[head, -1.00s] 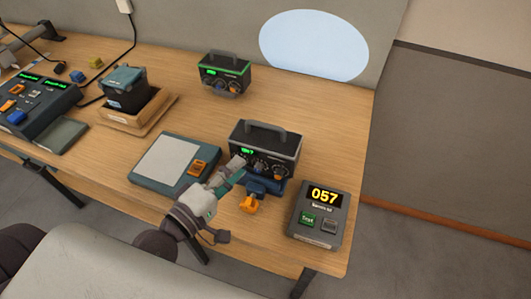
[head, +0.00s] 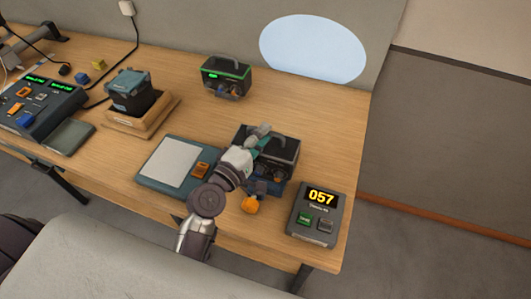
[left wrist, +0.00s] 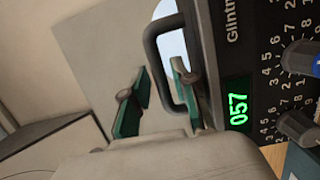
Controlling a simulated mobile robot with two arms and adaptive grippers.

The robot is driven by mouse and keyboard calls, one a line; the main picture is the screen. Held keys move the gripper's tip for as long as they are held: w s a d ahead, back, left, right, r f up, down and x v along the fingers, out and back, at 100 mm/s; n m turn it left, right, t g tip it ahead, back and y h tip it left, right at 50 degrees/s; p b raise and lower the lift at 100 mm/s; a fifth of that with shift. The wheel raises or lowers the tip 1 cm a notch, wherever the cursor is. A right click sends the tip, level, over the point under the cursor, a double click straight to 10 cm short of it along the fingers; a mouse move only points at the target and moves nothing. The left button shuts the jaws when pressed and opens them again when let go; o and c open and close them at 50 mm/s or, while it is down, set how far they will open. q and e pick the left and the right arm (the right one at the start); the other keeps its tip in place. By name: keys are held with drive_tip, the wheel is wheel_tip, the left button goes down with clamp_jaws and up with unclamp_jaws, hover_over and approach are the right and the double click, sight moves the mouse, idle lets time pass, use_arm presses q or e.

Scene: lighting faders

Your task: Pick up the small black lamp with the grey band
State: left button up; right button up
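The small black lamp with the grey band (head: 283,157) stands upright on the table near its front right. Its carry handle (head: 284,133) is on top, and its front has knobs. In the left wrist view the lamp (left wrist: 215,50) is close, with a green display reading 057. My left gripper (head: 264,135) is at the lamp's top, hiding part of it. In the left wrist view its fingers (left wrist: 158,98) are open, with the handle (left wrist: 152,55) showing between them; I cannot tell whether they touch it. My right gripper is not in view.
A similar black lamp with a green band (head: 226,77) stands farther back. A console showing 057 (head: 316,214) is at the right. A flat pad (head: 167,165), a wooden tray (head: 125,127) with a dark box, and a mixer (head: 38,105) are left. An orange piece (head: 250,205) is in front.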

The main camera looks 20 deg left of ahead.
use_arm(q)
drive_tip(key=shift+x, duration=0.85)
clamp_jaws()
drive_tip(key=shift+w+r, duration=0.1)
drive_tip(key=shift+r, duration=0.1)
